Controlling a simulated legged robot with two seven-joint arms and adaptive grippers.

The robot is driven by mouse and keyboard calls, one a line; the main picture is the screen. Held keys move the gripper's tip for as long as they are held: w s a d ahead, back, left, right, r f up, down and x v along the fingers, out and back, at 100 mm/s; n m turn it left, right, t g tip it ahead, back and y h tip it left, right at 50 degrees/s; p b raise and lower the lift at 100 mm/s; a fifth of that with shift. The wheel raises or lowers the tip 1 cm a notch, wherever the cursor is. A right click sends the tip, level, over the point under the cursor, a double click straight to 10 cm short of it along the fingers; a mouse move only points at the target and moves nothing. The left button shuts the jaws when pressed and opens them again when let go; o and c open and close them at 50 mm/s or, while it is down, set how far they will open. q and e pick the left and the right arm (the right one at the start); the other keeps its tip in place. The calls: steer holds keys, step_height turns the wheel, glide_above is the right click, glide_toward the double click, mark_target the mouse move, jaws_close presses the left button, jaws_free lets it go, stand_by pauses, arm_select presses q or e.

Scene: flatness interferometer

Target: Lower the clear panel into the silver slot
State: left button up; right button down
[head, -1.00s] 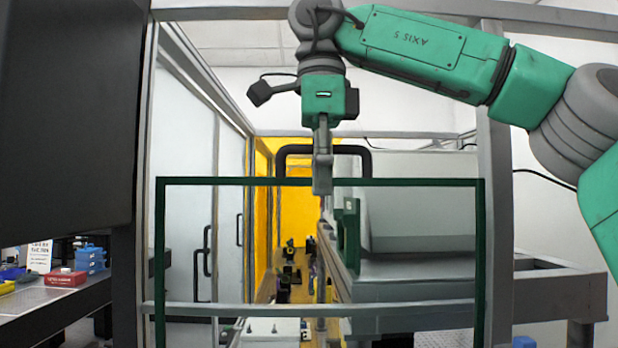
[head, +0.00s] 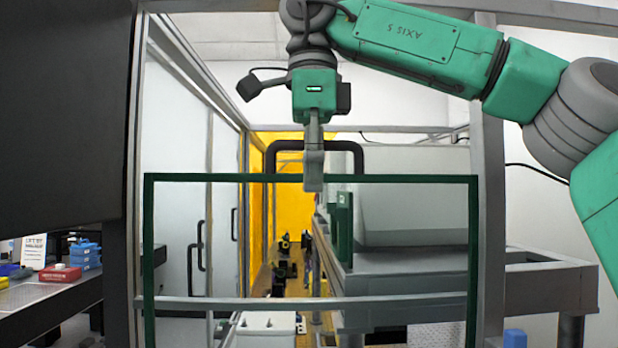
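The clear panel (head: 230,178) is a large see-through sheet with dark green edges, hanging upright in the middle of the head view. My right gripper (head: 313,182) reaches down from above and is shut on the middle of its top edge. The panel's lower edge is below the picture. A silver horizontal bar (head: 250,303) crosses the lower part of the panel's outline; I cannot tell whether it is the silver slot, and no slot opening shows. My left gripper is not in view.
Silver frame posts (head: 490,150) stand near the panel's sides. A dark screen-like block (head: 60,110) fills the upper left. A bench (head: 50,295) with a red box (head: 60,273) and blue bins (head: 84,255) is at lower left. Behind the panel is a grey machine (head: 410,205) with a black handle (head: 315,146).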

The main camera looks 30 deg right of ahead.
mark_target(308, 219)
steer(key=shift+d, duration=0.1)
steer(key=shift+a, duration=0.3)
steer(key=shift+a+f+b, duration=0.15)
steer(key=shift+f+b, duration=0.2)
steer(key=shift+f, duration=0.05)
steer(key=shift+d+f+b, duration=0.3)
steer(key=shift+f+b, duration=0.15)
steer(key=shift+f, duration=0.35)
steer(key=shift+a+f+b, duration=0.35)
steer(key=shift+f+b, duration=0.2)
steer(key=shift+f, duration=0.25)
steer(key=shift+d+f, duration=0.1)
steer(key=shift+f, duration=0.35)
steer(key=shift+f+b, duration=0.15)
steer(key=shift+b, duration=0.2)
